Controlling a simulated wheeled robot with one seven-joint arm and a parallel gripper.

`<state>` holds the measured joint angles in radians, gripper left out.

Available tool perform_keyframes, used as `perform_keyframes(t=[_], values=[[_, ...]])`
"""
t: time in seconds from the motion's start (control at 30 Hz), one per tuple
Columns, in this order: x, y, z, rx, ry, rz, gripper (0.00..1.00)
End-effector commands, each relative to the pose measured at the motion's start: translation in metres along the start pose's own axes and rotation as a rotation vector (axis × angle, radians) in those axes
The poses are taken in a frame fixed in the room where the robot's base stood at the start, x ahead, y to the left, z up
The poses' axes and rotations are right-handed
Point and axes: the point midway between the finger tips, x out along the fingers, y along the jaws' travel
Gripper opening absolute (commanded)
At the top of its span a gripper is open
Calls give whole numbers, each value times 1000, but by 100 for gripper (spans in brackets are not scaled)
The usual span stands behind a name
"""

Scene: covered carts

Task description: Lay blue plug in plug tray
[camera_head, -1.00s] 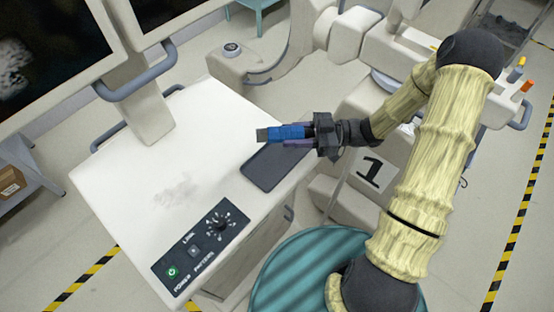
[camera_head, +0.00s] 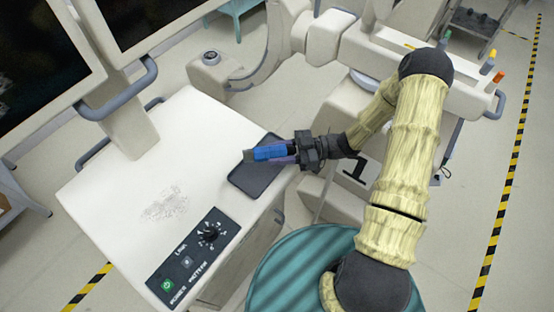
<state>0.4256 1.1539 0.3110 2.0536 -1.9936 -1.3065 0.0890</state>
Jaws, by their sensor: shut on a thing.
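The blue plug (camera_head: 271,152) is a blue block with a grey end pointing left. My gripper (camera_head: 290,152) is shut on its right part, with the plug lying roughly level between the fingers. The plug tray (camera_head: 250,185) is a dark, shallow rounded rectangle at the right edge of the white cart top. The plug shows over the upper middle of the tray and hides part of it. I cannot tell how high the plug is above the tray or whether they touch.
The white cart top (camera_head: 130,200) is mostly bare left of the tray. A control panel (camera_head: 195,258) with a knob and green button lies at its front edge. A monitor post (camera_head: 130,130) stands at the back. A white machine arm (camera_head: 265,70) curves behind the cart.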

Motion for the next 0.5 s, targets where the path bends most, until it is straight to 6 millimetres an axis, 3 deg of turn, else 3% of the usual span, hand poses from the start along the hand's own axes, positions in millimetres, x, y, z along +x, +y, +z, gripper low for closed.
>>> perform_keyframes(t=[0.5], values=[[0, 0, 41, 0, 1, 0, 0]])
